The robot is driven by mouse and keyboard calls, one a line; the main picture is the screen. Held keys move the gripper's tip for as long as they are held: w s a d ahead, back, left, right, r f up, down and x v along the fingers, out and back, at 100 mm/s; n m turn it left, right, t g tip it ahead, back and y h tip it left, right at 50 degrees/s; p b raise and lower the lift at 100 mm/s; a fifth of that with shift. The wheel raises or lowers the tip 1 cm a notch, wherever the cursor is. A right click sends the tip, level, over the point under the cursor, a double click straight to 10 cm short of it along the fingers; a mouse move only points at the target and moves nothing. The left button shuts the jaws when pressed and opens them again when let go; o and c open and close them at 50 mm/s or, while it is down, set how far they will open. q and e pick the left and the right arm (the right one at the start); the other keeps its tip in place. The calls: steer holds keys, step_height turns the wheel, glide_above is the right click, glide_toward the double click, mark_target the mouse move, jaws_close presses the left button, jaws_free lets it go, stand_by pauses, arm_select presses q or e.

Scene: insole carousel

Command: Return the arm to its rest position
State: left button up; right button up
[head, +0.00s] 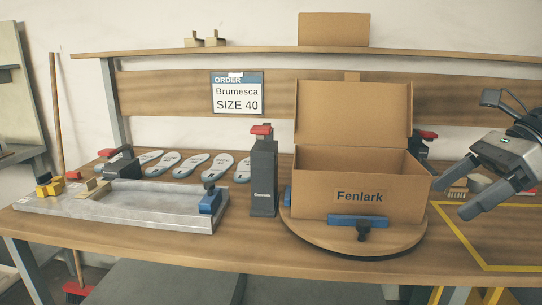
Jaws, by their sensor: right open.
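My right gripper (462,198) comes in from the right edge, to the right of the cardboard box. Its two fingers are spread apart with nothing between them. It hangs above the yellow-taped corner of the bench. My left gripper is not in view. The open cardboard box (380,211), labelled Fenlark, stands upright on a round wooden turntable (310,232) with its lid raised at the back. The inside of the box is mostly hidden. Several grey insoles (191,166) lie in a row on the bench behind the metal fixture.
A metal fixture (150,211) with clamps lies at the left of the bench. A dark post (263,180) with a red top stands beside the box. An order sign (237,92) reads Brumesca, size 40. The yellow-taped area (490,262) looks mostly clear.

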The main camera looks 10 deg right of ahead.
steer(key=a+f+m+t+p, duration=0.1)
steer(key=a+f+m+t, duration=0.25)
steer(key=f+m, duration=0.55)
steer(key=a+f+m+t+h, duration=0.1)
steer(key=a+f+m+t, duration=0.1)
steer(key=f+m+t, duration=0.6)
steer(key=a+f+m+t+p, duration=0.1)
steer(key=a+f+m, duration=0.1)
steer(key=f+m, duration=0.8)
steer(key=s+a+f+m+g+h, duration=0.2)
steer(key=s+a+f+m, duration=0.2)
steer(key=a+m, duration=0.3)
steer(key=s+a+f+m+g+h, duration=0.2)
steer(key=s+a+f+m, duration=0.2)
steer(key=m, duration=0.8)
steer(key=s+a, duration=0.2)
steer(key=a, duration=0.2)
steer(key=shift+s+f+m+p, duration=0.25)
steer(key=shift+s+m+p, duration=0.05)
steer(key=shift+s, duration=0.05)
steer(key=shift+g, duration=0.25)
